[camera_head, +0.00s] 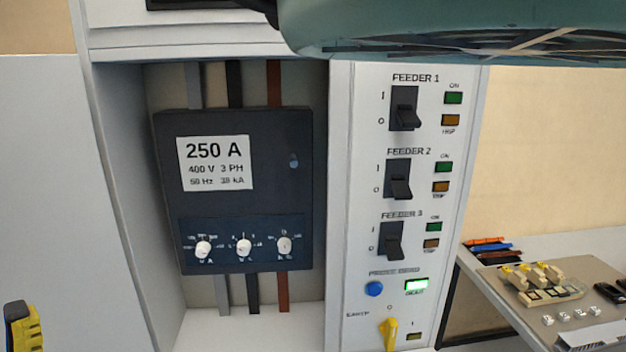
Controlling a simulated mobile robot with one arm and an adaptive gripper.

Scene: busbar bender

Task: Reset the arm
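A large teal rounded body with dark struts fills the top right of the head view; I cannot tell which part it is. My gripper is not visible in this view. In front stands a grey cabinet panel (344,300) with three black feeder switches: feeder 1 (404,108), feeder 2 (398,180) and feeder 3 (392,241). Below them are a blue button (374,289), a lit green indicator (416,286) and a yellow rotary handle (389,332).
A black 250 A breaker (300,215) with three white dials sits in the cabinet recess. At right, a table (480,285) holds yellow-topped parts (533,277), small white pieces (572,315) and coloured strips (488,247). A yellow and black object (22,326) shows at lower left.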

